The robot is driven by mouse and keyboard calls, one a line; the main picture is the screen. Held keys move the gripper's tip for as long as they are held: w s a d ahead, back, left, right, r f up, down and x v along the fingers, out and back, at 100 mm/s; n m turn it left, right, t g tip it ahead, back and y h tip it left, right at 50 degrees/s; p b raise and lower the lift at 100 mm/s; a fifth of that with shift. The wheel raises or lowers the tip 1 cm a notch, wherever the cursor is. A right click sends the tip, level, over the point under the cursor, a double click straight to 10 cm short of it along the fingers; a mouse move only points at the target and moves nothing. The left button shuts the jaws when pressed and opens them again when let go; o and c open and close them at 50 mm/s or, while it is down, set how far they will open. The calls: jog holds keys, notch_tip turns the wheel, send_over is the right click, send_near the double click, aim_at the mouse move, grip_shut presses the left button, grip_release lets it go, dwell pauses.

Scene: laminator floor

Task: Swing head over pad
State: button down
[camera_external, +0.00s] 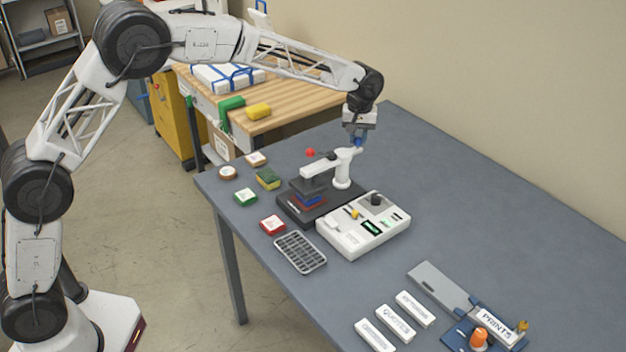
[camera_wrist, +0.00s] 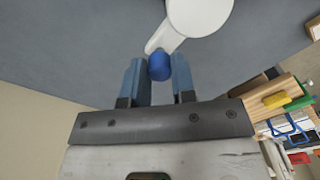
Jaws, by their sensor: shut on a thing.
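A press with a white post (camera_external: 342,180) stands on a dark base (camera_external: 297,217). Its white swinging head (camera_external: 322,168) points left from the post, with a dark plate (camera_external: 314,184) under its outer end. A red and blue pad stack (camera_external: 310,201) sits on the base and appears to lie below that plate; the gap is hard to tell. My gripper (camera_external: 357,139) is at the handle behind the post. In the wrist view, my gripper (camera_wrist: 160,75) is shut on a blue knob (camera_wrist: 160,66) at the tip of a white handle (camera_wrist: 172,38).
A white control box (camera_external: 338,238) stands right of the press. White labelled blocks (camera_external: 396,323) and a blue fixture (camera_external: 458,335) are at front right. The table's back right is clear.

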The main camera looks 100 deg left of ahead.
jog(key=c, duration=0.9)
grip_release()
jog(key=shift+c, duration=0.2)
jog(key=shift+r, duration=0.1)
jog(key=shift+r, duration=3.85)
